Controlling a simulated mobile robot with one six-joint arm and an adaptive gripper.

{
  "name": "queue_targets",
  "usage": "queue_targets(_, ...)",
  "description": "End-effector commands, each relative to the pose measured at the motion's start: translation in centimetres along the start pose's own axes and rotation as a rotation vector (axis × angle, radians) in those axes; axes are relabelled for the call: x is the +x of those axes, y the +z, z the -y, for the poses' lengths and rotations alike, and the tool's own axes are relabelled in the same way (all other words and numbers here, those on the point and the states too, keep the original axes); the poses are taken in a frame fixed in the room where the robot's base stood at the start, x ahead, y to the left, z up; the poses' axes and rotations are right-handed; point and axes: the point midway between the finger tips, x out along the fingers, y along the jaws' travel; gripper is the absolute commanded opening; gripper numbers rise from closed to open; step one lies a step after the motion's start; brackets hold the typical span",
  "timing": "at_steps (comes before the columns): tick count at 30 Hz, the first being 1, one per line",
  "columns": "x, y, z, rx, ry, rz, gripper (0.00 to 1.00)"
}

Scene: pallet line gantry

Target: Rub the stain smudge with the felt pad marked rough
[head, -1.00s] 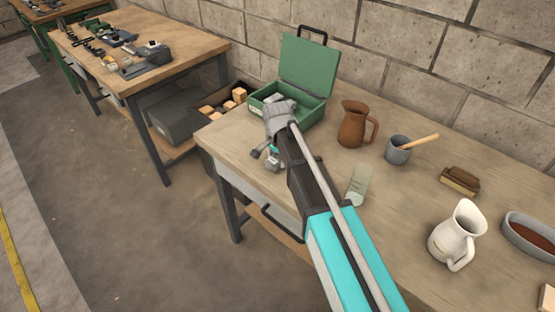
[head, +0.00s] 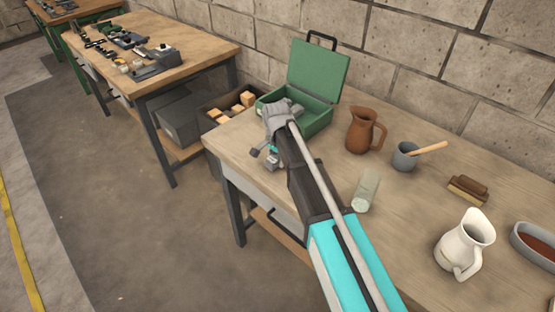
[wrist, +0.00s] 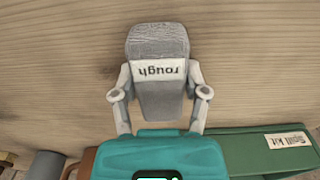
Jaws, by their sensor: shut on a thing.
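The grey felt pad (wrist: 158,45), with a white label reading "rough", is between the fingers of my gripper (wrist: 160,92) in the wrist view. The fingers are shut on its two sides. The wood grain of the tabletop fills the background beyond it. In the head view my gripper (head: 270,160) is low over the left end of the workbench (head: 310,175), in front of the open green case. My own arm covers much of it there.
The green case (head: 318,72) stands open behind my gripper.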

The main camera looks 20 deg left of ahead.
Motion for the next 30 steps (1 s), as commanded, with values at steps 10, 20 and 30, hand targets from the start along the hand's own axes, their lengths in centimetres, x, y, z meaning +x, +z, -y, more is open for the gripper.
queue_targets(10, 0.0, -0.1, 1.2, -0.001, -0.005, 0.0, 0.2)
queue_targets(20, -0.1, 0.0, 3.2, -0.002, -0.004, 0.0, 0.2)
queue_targets(30, -0.2, 0.0, 3.7, -0.001, -0.003, 0.0, 0.2)
